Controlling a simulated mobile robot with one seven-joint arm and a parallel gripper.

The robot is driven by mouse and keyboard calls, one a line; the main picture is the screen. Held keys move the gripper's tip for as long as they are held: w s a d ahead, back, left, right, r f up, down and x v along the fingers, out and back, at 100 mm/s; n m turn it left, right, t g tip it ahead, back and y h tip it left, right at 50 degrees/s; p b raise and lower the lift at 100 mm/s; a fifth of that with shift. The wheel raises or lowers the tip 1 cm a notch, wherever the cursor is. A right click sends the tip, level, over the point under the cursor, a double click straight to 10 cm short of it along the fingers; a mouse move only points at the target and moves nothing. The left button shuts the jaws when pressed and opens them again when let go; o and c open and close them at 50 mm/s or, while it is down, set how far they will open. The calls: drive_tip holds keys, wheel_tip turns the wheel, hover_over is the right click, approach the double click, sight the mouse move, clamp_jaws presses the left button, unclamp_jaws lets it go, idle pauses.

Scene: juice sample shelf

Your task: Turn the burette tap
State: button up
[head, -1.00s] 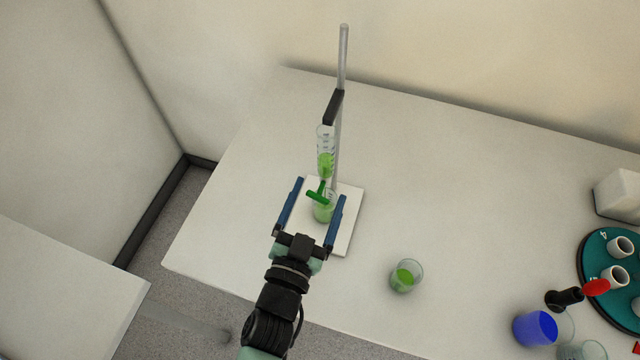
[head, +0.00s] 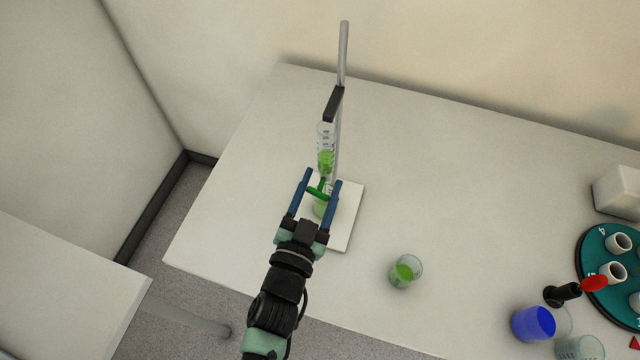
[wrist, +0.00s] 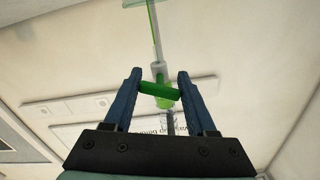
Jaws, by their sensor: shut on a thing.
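The burette (head: 326,140) holds green liquid and is clamped upright on its stand (head: 343,60). Its green tap (head: 318,191) is a short bar low on the burette; in the wrist view the tap handle (wrist: 159,91) spans between the blue fingers, slightly tilted. My gripper (head: 323,178) is shut on the tap handle, one finger at each end, as the wrist view of the gripper (wrist: 159,76) also shows. A beaker with green liquid (head: 320,209) stands below the burette, partly hidden by the fingers.
The stand's white base (head: 345,230) lies on the white table. A glass with green liquid (head: 404,275) stands to the right. A blue-filled beaker (head: 533,323) and a teal round rack (head: 592,252) are at far right. Table left of the stand is clear.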

drive_tip(key=n, duration=0.5)
drive_tip(key=shift+c, duration=0.3)
drive_tip(key=o, duration=1.4)
drive_tip(key=shift+c, duration=0.2)
drive_tip(key=shift+s+a, duration=0.25)
drive_tip(key=shift+s, duration=0.25)
drive_tip(key=b+v, duration=0.3)
drive_tip(key=v, duration=0.8)
drive_tip(key=shift+s, duration=0.4)
